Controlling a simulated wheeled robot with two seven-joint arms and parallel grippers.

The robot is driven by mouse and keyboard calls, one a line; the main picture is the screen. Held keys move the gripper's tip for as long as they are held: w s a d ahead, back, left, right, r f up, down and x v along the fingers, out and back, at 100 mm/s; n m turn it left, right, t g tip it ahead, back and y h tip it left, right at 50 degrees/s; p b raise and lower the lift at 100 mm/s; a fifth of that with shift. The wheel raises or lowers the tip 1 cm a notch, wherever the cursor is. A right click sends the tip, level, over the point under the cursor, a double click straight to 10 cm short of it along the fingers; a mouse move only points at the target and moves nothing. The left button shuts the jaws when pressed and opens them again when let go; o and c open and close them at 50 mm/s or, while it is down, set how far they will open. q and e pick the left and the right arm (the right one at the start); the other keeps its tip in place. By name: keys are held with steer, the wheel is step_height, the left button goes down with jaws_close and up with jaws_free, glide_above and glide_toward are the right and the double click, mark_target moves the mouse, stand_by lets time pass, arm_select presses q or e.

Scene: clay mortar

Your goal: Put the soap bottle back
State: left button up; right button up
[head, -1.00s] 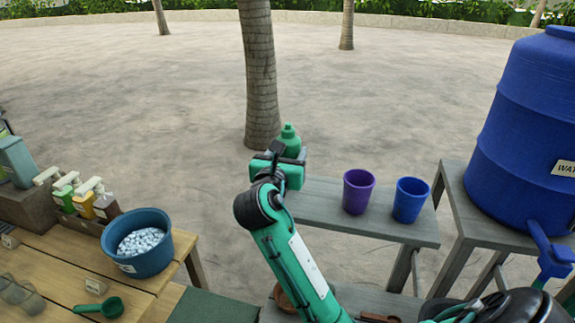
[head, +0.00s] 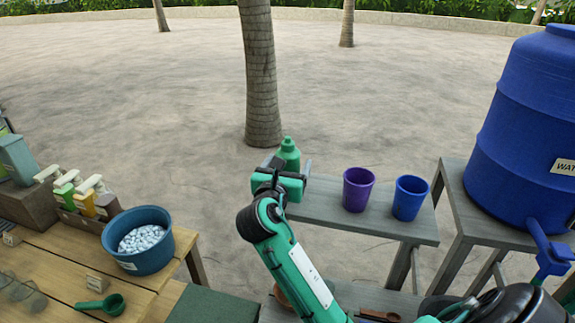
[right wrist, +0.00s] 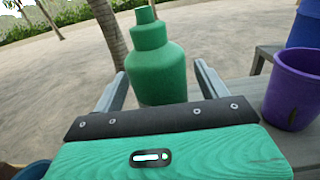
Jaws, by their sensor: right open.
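A green bottle (head: 289,155) with a stepped neck stands upright at the left end of the grey bench (head: 325,205); its base is hidden behind my gripper. I take it to be the soap bottle. My right gripper (head: 288,163) is open, with one finger on each side of the bottle. In the right wrist view the bottle (right wrist: 157,72) shows between the spread fingers (right wrist: 160,78), with a gap visible on both sides. My left gripper is not in view.
A purple cup (head: 358,190) and a blue cup (head: 410,198) stand on the bench to the right. A big blue water barrel (head: 520,130) is at far right. Pump dispensers (head: 85,195) and a blue tub (head: 140,258) are on the wooden table at left.

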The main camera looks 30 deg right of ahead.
steer(key=shift+s+a, duration=0.15)
steer(key=shift+a, duration=0.05)
steer(key=b+v, duration=0.3)
steer(key=v, duration=0.8)
steer(key=shift+s+a+r, duration=0.15)
steer(key=shift+s+a, duration=0.05)
steer(key=shift+a, duration=0.05)
